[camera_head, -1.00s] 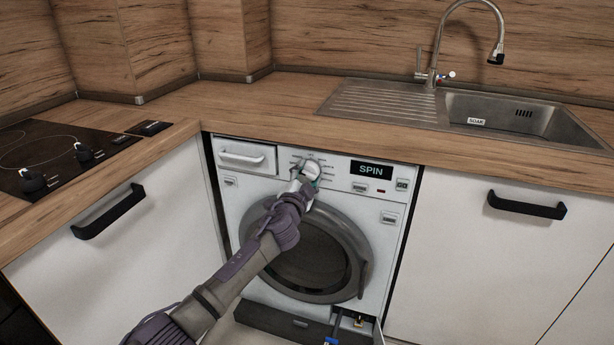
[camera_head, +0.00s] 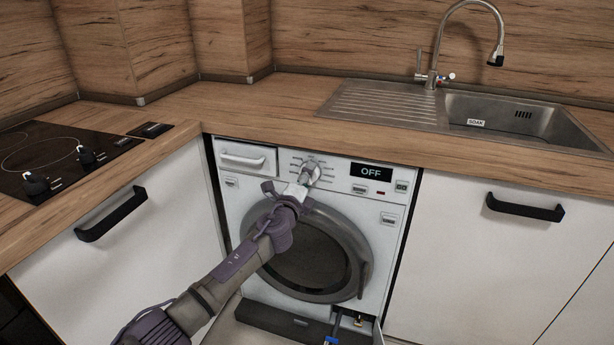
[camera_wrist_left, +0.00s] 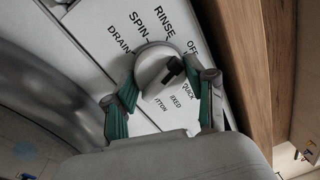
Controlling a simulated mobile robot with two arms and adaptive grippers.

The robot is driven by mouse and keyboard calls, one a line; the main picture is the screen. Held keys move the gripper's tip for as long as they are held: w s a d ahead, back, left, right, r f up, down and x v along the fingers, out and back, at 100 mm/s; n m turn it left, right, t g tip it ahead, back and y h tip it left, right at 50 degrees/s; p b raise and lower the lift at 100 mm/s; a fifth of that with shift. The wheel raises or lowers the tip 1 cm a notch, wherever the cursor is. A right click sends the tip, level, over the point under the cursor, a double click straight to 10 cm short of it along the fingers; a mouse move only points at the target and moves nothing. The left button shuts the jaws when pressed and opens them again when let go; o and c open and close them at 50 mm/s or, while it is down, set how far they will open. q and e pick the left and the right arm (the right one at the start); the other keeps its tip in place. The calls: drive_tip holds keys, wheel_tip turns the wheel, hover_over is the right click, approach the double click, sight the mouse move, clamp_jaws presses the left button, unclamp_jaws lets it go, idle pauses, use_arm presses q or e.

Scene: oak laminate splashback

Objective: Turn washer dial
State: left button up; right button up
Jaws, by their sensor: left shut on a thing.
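The washer (camera_head: 390,255) is white with a dark round door under the counter. Its display (camera_head: 371,172) reads OFF. The dial (camera_head: 313,172) is on the upper panel, partly covered by my left gripper (camera_head: 307,181). My right gripper is not in view.
The wooden counter (camera_head: 260,103) overhangs just above the panel. A detergent drawer (camera_head: 243,157) is left of the dial. A sink (camera_head: 510,115) is at the right and a cooktop (camera_head: 60,160) at the left. A small flap is open at the washer's lower right.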

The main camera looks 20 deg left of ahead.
use_arm(q)
drive_tip(key=shift+f+m+h+p, duration=0.15)
drive_tip(key=shift+m+h+p, duration=0.2)
drive_tip(key=shift+m, duration=1.65)
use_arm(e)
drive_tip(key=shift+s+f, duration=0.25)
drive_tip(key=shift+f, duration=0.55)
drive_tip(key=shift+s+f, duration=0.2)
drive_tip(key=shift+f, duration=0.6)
use_arm(q)
drive_tip(key=o, duration=1.2)
drive_tip(key=shift+c, duration=0.2)
drive_tip(key=shift+s, duration=0.15)
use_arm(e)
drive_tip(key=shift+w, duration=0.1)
use_arm(q)
drive_tip(key=s, duration=1.1)
drive_tip(key=shift+s+a+f, duration=0.3)
drive_tip(key=shift+s+a, duration=0.05)
